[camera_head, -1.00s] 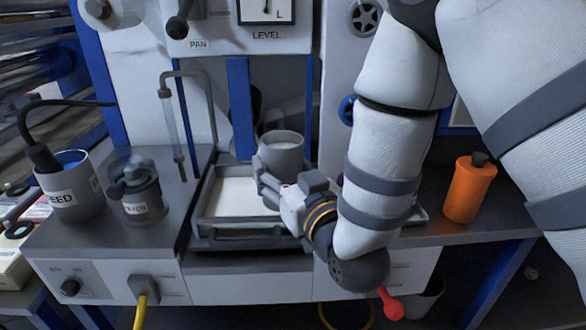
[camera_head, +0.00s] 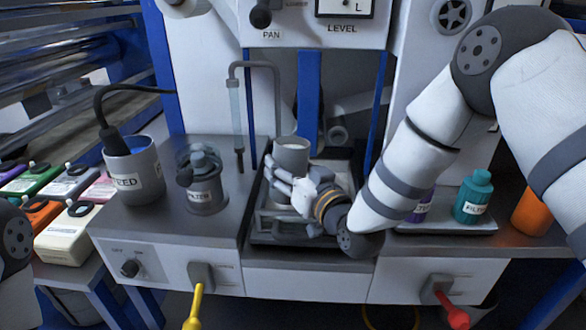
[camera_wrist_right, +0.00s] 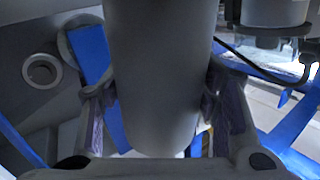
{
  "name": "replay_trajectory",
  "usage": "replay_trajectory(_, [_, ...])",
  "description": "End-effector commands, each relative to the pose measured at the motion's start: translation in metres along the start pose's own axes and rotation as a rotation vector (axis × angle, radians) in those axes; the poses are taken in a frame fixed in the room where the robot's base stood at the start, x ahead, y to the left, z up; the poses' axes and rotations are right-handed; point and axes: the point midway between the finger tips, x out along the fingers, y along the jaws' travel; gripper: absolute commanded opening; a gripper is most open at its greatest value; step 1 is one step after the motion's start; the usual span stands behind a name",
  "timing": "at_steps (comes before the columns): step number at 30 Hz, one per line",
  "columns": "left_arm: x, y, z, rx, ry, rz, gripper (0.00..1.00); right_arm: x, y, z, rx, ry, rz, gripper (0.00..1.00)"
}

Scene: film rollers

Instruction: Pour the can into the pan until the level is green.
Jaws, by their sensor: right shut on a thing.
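My right gripper (camera_head: 292,184) is shut on the grey can (camera_head: 291,158). The can is nearly upright, with its open top showing and pale contents inside. It is above the grey pan (camera_head: 262,236), with the gripper and forearm covering much of the pan. A pale patch shows below the can; I cannot tell if it is a stream or the pan's contents. In the right wrist view the can (camera_wrist_right: 160,75) fills the middle between the fingers. The level gauge (camera_head: 345,7) is at the top, partly cut off; no green shows on it. My left gripper is not in view.
A FEED pot (camera_head: 135,175) with a black hose and a FILTER canister (camera_head: 205,185) stand left of the pan. A teal bottle (camera_head: 472,198) and an orange bottle (camera_head: 530,212) stand at right. Yellow (camera_head: 194,310) and red (camera_head: 455,315) levers jut from the front.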

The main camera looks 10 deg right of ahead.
Motion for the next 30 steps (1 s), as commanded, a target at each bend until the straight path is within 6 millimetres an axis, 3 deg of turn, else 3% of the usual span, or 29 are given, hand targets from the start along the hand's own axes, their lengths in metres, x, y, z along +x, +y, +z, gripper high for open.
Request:
replay_trajectory(25, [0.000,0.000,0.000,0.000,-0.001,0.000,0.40,-0.007,-0.021,-0.033,0.462,-0.141,-0.001,0.11])
replay_trajectory(30, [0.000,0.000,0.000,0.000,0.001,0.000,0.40,-0.007,-0.022,-0.033,0.468,-0.144,-0.002,0.11])
